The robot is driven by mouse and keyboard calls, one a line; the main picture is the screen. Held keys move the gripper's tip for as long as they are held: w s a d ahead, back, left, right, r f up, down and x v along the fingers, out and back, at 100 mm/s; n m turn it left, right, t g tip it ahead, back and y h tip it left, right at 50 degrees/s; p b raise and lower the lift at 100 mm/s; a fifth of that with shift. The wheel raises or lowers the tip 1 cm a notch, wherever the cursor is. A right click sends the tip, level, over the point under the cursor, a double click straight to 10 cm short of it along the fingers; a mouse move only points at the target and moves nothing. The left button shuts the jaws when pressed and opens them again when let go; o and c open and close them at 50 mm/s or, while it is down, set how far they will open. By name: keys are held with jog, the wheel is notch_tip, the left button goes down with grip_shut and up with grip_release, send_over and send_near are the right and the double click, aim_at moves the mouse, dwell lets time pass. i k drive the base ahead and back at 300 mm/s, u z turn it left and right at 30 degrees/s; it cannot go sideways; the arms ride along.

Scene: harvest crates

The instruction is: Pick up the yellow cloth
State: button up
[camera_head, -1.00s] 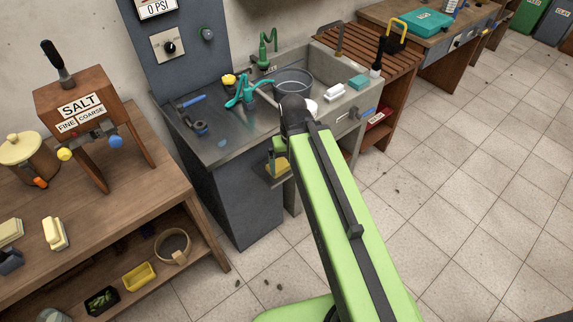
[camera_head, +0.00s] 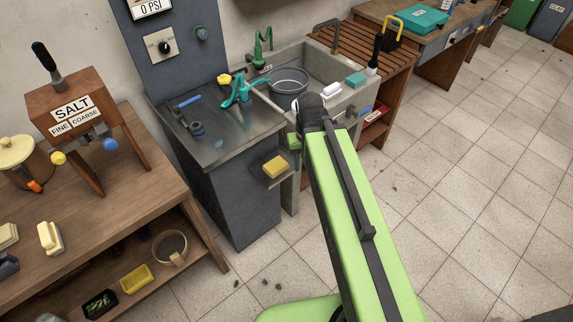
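The yellow cloth (camera_head: 275,167) looks like a thick folded block. It lies on a small grey ledge (camera_head: 261,178) at the side of the metal counter, below the counter top. My green arm reaches up past its right side, with the dark elbow joint in front of the sink. A small green part of my arm shows just above and right of the cloth, apart from it in the picture. My gripper's fingers are hidden behind the arm, so I cannot see whether they are open or shut.
The metal counter (camera_head: 215,150) holds a teal tool (camera_head: 240,92) and blue-handled items beside the sink (camera_head: 322,72). A wooden table (camera_head: 115,195) with a salt box (camera_head: 75,105) stands at left. A yellow tray (camera_head: 136,278) is on its lower shelf.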

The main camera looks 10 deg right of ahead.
aim_at(275, 167)
jog(key=z, duration=1.55)
jog(key=k, duration=1.05)
jog(key=u, duration=2.55)
jog(key=i, duration=1)
